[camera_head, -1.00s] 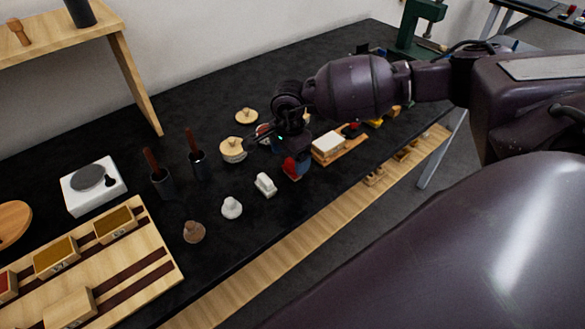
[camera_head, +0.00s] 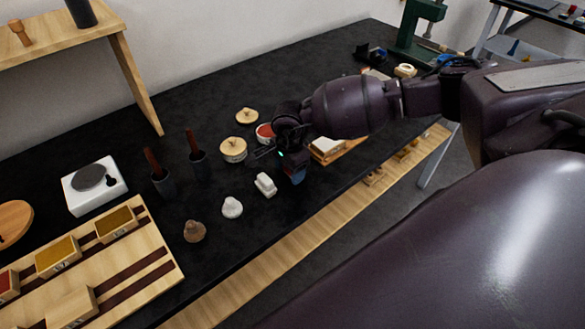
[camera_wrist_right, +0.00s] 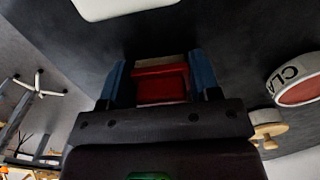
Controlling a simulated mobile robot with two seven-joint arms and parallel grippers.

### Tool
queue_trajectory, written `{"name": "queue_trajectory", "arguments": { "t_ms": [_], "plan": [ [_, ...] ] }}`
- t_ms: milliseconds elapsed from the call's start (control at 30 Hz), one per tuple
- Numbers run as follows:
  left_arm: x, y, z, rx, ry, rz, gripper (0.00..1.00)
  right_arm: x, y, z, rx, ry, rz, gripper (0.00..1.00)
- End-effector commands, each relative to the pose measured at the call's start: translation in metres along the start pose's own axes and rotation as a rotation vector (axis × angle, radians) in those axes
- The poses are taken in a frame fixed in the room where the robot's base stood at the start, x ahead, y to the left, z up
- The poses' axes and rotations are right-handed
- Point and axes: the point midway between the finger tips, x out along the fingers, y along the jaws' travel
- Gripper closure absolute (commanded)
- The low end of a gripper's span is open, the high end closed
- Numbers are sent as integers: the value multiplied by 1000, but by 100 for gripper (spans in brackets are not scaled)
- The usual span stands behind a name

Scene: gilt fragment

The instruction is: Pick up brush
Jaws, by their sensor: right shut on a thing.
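My right gripper (camera_head: 295,173) is low over the black worktop, just right of a small white block. In the right wrist view its two blue finger pads close on a red piece with a pale strip at its far edge, which I take to be the brush (camera_wrist_right: 160,86). Only this short part of the brush shows between the fingers. In the head view the gripper and wrist hide it. I cannot tell whether it touches the worktop. My left gripper is not in view.
A wooden tray (camera_head: 352,147) lies to the right, partly behind my arm.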

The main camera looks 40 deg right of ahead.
Motion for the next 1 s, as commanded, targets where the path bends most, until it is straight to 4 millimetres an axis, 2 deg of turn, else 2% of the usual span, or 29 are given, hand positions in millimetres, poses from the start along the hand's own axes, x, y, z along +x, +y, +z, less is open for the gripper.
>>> {"name": "queue_trajectory", "arguments": {
  "t_ms": [267, 433, 567, 800, 1000],
  "plan": [
    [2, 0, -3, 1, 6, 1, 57, -3, 0, 0, 0, 0, -1, 66],
    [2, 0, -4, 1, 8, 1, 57, -22, -1, -1, 0, 1, -3, 66],
    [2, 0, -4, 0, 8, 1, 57, -50, -1, -1, 0, 1, -5, 66],
    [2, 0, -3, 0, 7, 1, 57, -113, -1, 0, -1, 1, -5, 66],
    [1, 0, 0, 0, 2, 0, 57, -158, -1, 0, 0, 1, -4, 66]
  ]
}}
